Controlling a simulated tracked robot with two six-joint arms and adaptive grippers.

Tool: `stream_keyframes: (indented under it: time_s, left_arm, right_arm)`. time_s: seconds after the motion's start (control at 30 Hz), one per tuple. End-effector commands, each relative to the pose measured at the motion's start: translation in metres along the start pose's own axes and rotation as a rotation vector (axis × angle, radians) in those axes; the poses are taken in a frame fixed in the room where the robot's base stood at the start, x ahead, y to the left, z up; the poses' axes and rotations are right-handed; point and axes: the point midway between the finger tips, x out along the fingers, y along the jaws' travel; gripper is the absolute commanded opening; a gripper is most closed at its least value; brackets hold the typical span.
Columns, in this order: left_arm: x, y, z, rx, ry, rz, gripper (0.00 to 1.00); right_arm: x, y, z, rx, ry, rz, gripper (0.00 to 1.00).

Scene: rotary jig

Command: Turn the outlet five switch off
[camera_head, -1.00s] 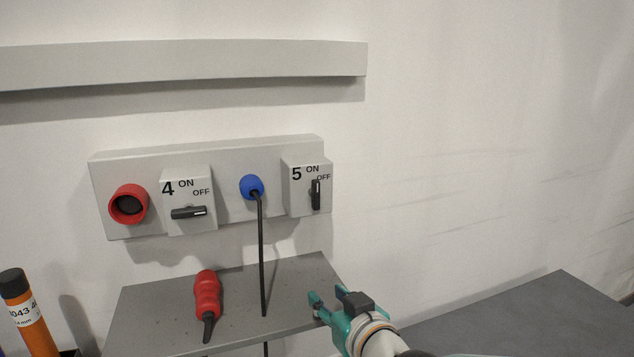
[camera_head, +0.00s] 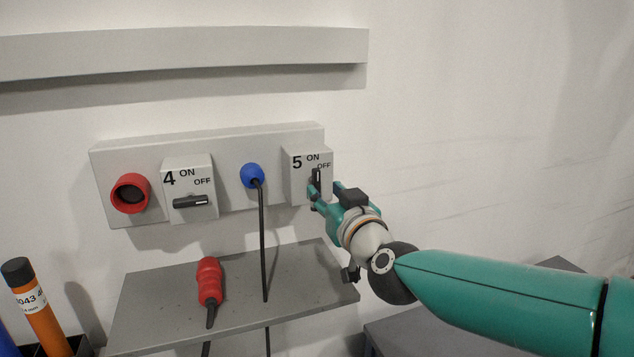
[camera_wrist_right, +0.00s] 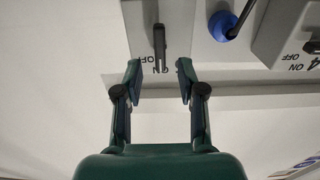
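The outlet five switch box (camera_head: 296,190) is at the right end of the wall panel, marked 5, ON and OFF. Its black handle (camera_head: 317,177) stands upright in the head view; its lower part is partly hidden by my gripper. The wrist view shows the handle (camera_wrist_right: 159,45) upside down, its end between the fingertip lines with a gap on each side. My right gripper (camera_head: 326,190) is open and empty, in front of the switch; its two fingers also show in the wrist view (camera_wrist_right: 160,72). My left gripper is not in view.
A blue plug (camera_head: 252,176) with a hanging black cable is left of the switch. Box 4 (camera_head: 200,172) and a red socket (camera_head: 130,193) are farther left. A red connector (camera_head: 209,281) lies on the grey shelf (camera_head: 150,310) below. The wall at right is free.

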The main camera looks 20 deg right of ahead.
Motion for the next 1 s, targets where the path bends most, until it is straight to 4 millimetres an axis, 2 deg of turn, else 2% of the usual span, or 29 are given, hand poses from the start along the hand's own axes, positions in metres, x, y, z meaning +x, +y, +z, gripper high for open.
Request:
stream_keyframes:
  time_s: [0.1,0.3,0.67,0.77,0.9,1.0]
  left_arm:
    - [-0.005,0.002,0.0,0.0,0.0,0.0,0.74]
    - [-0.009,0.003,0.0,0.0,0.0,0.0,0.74]
    - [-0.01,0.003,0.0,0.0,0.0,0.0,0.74]
    - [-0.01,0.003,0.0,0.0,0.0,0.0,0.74]
    - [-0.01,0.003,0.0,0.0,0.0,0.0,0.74]
    - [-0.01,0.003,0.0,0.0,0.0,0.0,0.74]
  right_arm:
    - [0.023,0.0,-0.001,-0.001,-0.001,0.001,0.4]
    - [0.044,0.0,-0.001,0.0,0.0,0.001,0.4]
    - [0.049,0.0,0.0,0.0,0.001,0.001,0.4]
    - [0.049,0.001,0.0,0.0,0.001,0.001,0.26]
    - [0.049,0.001,0.0,0.0,0.001,0.001,0.03]
    - [0.049,0.001,0.0,0.0,0.001,0.001,0.0]
